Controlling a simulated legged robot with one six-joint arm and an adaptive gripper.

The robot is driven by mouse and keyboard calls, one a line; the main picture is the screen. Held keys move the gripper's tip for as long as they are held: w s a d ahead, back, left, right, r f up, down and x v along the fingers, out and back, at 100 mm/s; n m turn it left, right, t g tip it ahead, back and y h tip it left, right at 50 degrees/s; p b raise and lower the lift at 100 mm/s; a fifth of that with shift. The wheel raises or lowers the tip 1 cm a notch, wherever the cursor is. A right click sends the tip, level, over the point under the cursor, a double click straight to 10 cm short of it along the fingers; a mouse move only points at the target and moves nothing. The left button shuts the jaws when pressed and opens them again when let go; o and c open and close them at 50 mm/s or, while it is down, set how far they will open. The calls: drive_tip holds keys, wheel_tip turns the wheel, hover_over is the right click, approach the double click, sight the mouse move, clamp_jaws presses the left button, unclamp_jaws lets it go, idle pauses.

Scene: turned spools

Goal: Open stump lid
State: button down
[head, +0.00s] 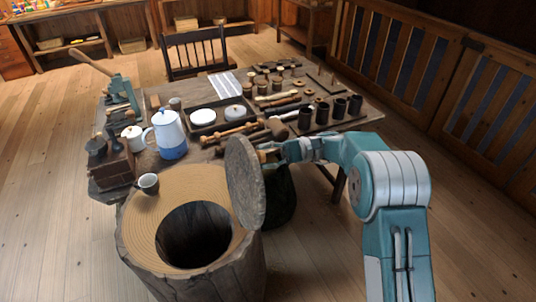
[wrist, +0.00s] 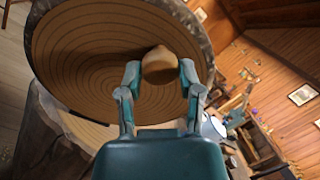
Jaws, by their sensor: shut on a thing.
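The stump (head: 140,235) stands at the lower left of the head view, with a dark round opening (head: 193,236) in its ringed top. Its round lid (head: 245,182) is tilted up nearly upright at the right side of the opening. In the wrist view the lid's ringed wooden face (wrist: 85,55) fills the upper left, with a rounded wooden knob (wrist: 160,65) standing out from it. My gripper (wrist: 160,75) has its two fingers on either side of the knob, shut on it. In the head view my gripper (head: 268,155) is partly hidden behind the lid.
Behind is a workbench with a blue and white pot (head: 168,134), a tray of white discs (head: 218,116), dark cylinders (head: 338,109) and wooden turnings. A chair (head: 195,52) stands beyond. The floor at left is clear.

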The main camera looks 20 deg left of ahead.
drive_tip(key=shift+s+f, duration=0.1)
drive_tip(key=shift+c, duration=1.3)
unclamp_jaws()
drive_tip(key=shift+a, duration=0.15)
wheel_tip(320, 180, up, 10)
drive_tip(key=shift+a, duration=0.1)
